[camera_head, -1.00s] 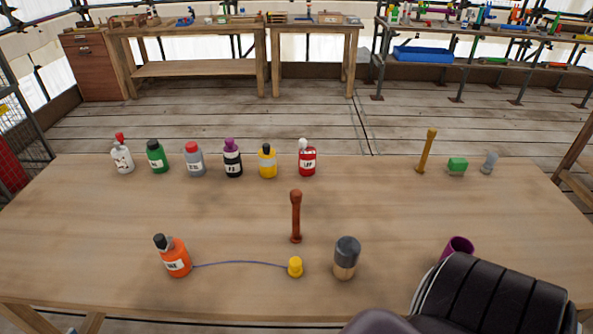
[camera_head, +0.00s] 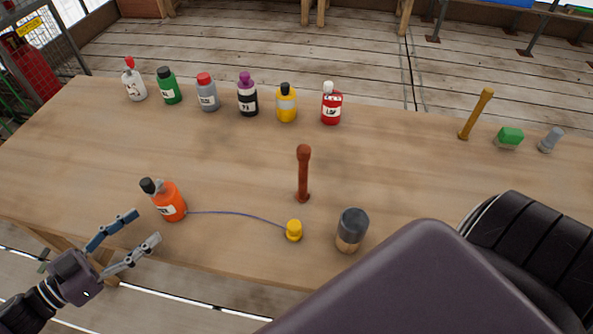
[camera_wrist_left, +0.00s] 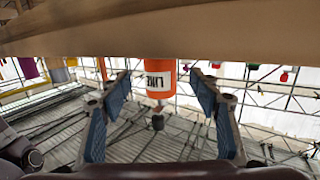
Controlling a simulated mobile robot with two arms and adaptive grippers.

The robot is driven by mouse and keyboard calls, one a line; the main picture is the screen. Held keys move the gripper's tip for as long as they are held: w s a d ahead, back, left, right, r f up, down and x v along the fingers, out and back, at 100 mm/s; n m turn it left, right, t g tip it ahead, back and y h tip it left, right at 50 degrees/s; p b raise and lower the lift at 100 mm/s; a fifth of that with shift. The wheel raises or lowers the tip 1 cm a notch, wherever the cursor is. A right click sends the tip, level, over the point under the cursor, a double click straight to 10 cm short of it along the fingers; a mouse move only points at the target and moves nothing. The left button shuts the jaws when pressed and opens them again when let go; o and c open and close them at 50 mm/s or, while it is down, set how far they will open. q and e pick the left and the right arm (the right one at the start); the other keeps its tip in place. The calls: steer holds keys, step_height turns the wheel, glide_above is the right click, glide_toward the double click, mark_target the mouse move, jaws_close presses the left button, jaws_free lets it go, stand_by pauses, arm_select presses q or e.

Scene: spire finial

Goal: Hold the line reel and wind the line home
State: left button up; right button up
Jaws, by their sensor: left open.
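The line reel, an orange bottle-shaped body with a dark cap and white label (camera_head: 170,203), stands at the table's front left. A thin blue-purple line (camera_head: 235,212) runs from it along the table to a small yellow knob-like piece (camera_head: 294,231). My left gripper (camera_head: 148,226) is open and empty at the table's front edge, just in front of the reel. In the left wrist view, which appears upside down, the orange reel (camera_wrist_left: 160,80) shows between the spread fingers, apart from them. My right gripper is not in view.
A red-brown post (camera_head: 303,175) stands mid-table, and a dark-topped wooden cylinder (camera_head: 351,231) stands right of the yellow piece. Several bottles (camera_head: 248,97) line the back. A yellow post (camera_head: 476,114), green block (camera_head: 509,138) and grey piece (camera_head: 551,140) stand back right.

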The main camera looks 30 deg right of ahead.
mark_target(164, 211)
arm_select(q)
steer(key=x, duration=0.3)
steer(key=shift+b, duration=0.3)
steer(key=x, duration=0.4)
steer(key=shift+w+d, duration=0.1)
steer(key=shift+d, duration=0.35)
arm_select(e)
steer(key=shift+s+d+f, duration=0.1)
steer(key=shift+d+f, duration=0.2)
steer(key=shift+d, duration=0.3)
arm_select(q)
steer(key=shift+c, duration=0.7)
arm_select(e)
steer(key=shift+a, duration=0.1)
arm_select(q)
steer(key=c, duration=0.7)
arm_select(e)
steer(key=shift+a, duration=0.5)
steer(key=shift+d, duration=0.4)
